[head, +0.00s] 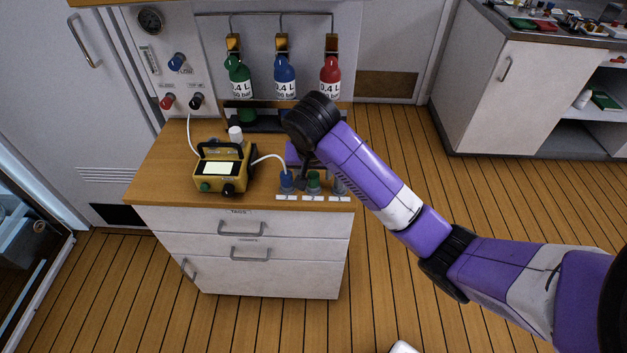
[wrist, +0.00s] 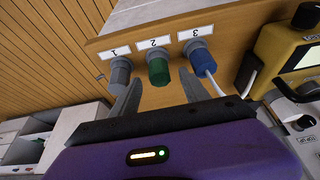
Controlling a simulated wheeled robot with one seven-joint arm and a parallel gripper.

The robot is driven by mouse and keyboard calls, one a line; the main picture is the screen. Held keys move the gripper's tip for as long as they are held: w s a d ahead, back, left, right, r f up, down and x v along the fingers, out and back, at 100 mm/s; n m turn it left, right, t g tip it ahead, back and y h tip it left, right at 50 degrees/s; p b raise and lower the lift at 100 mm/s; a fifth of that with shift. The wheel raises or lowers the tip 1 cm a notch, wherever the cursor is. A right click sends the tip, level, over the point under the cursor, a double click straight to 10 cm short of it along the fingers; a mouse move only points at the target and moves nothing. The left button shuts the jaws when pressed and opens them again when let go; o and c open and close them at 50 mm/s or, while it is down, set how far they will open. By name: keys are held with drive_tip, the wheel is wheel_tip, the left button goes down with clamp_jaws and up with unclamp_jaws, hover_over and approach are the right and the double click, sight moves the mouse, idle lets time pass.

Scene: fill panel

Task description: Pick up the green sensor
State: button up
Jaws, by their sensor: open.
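The green sensor (head: 313,180) stands in the middle holder near the front edge of the wooden-topped cabinet. In the wrist view the green sensor (wrist: 159,72) sits by the label 2, between a grey sensor (wrist: 120,72) and a blue sensor (wrist: 203,59). My gripper (wrist: 160,92) is open and empty. Its two fingers point towards the sensors, one reaching near the grey one and one near the blue one, with the green sensor ahead between them. I cannot tell whether the fingers touch anything. In the head view my wrist hides much of the gripper.
The blue sensor (head: 287,181) has a white tube to the yellow device (head: 221,168) at its left. A white-capped item (head: 235,134) stands behind the device. The floor in front is mostly clear.

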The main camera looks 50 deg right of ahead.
drive_tip(key=shift+x, duration=1.15)
clamp_jaws()
drive_tip(key=shift+r, duration=0.1)
